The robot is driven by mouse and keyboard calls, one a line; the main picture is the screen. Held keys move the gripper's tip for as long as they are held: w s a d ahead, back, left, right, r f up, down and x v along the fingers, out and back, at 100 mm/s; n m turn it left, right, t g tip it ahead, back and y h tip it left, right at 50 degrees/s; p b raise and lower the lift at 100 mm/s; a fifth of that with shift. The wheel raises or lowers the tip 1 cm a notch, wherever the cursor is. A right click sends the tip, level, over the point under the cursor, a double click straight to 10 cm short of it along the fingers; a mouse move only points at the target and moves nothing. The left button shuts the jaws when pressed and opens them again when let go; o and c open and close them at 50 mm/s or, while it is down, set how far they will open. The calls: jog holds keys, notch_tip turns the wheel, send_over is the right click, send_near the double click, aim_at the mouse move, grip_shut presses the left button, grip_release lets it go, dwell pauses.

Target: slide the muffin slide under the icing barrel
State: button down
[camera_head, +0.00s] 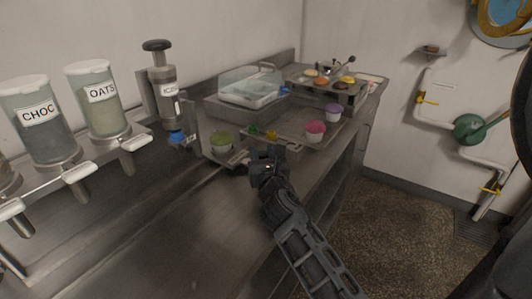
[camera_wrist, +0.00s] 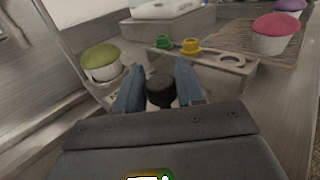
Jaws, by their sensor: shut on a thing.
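The muffin slide (camera_head: 238,158) is a low metal piece on the counter, carrying a green-topped muffin (camera_head: 222,142). The muffin also shows at the left in the wrist view (camera_wrist: 101,63). My gripper (camera_head: 268,158) is at the slide's right end. In the wrist view its blue fingers (camera_wrist: 160,85) are shut on the slide's black knob (camera_wrist: 161,90). The icing barrel (camera_head: 167,88) is a grey upright cylinder with a black plunger top, mounted at the wall left of the muffin, with a blue part below it. The muffin stands to the right of the barrel, not under it.
CHOC (camera_head: 45,125) and OATS (camera_head: 100,100) dispensers hang at the left. Behind the slide are a clear-lidded box (camera_head: 252,88), green and yellow pegs, and a tray (camera_head: 300,112) with pink and purple muffins. The front left counter (camera_head: 180,215) is clear.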

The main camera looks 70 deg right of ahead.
jog(key=w+a, duration=0.1)
jog(key=a, duration=0.4)
jog(key=w+a, duration=0.1)
jog(key=a, duration=0.3)
jog(key=w+a+b, duration=0.1)
jog(key=a, duration=0.4)
jog(key=shift+w+a, duration=0.2)
jog(key=shift+a, duration=0.1)
jog(key=c, duration=0.8)
grip_release()
jog(key=shift+a, duration=0.1)
jog(key=b+v, duration=0.1)
jog(key=v, duration=0.6)
jog(key=shift+s+a, duration=0.25)
